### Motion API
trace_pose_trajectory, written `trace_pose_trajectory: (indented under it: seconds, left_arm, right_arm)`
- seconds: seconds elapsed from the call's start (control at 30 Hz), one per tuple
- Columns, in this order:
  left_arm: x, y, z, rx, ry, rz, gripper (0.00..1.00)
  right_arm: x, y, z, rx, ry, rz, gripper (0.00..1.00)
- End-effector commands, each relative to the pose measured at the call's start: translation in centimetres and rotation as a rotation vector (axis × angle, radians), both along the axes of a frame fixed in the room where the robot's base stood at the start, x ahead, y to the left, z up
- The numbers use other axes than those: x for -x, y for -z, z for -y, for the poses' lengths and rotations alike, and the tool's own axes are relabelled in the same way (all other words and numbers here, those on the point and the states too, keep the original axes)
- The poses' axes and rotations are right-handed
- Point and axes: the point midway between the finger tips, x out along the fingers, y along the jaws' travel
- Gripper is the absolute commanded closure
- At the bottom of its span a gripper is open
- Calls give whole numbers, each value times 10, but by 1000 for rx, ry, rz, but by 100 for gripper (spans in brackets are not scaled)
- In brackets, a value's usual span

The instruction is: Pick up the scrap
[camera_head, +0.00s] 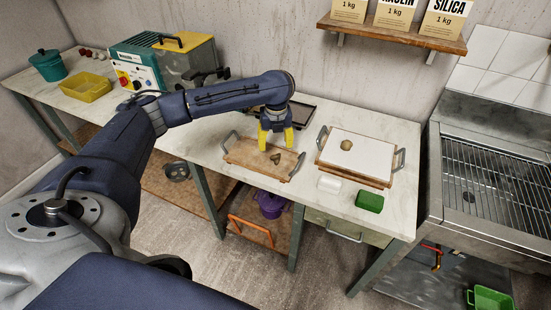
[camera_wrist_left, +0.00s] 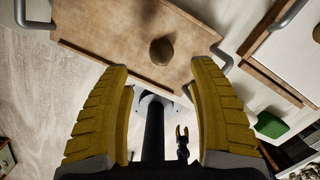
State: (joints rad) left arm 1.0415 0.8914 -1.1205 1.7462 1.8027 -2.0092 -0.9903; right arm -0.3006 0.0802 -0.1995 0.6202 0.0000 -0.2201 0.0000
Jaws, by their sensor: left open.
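The scrap, a small brown lump (camera_head: 275,157), lies on a wooden board with grey handles (camera_head: 243,154) on the worktop. In the left wrist view the scrap (camera_wrist_left: 162,51) shows as a rounded lump on the bare board (camera_wrist_left: 110,35), beyond my fingertips. My left gripper (camera_head: 275,143) points down above the board, its yellow fingers apart, with nothing between them. Those fingers frame the lower part of the left wrist view (camera_wrist_left: 160,80).
A white slab on a second board (camera_head: 365,152) bears another lump (camera_head: 346,145) to the right. A white cylinder (camera_head: 329,184) and green block (camera_head: 369,202) lie in front. A dark tray (camera_head: 300,112) is behind the gripper. A shelf (camera_head: 400,36) hangs above.

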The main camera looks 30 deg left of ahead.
Motion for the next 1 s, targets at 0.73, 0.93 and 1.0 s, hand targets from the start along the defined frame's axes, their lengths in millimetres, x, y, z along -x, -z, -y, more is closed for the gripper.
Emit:
trace_pose_trajectory:
  seconds: [0.73,0.93,1.0]
  left_arm:
    - [-7,67,-4,1,-2,-2,40]
    - [-9,79,-5,1,-2,1,40]
    - [-9,80,-6,0,-1,1,40]
  right_arm:
    - [0,0,-1,-1,0,0,56]
    - [0,0,-1,-1,0,0,56]
    - [0,0,-1,-1,0,0,56]
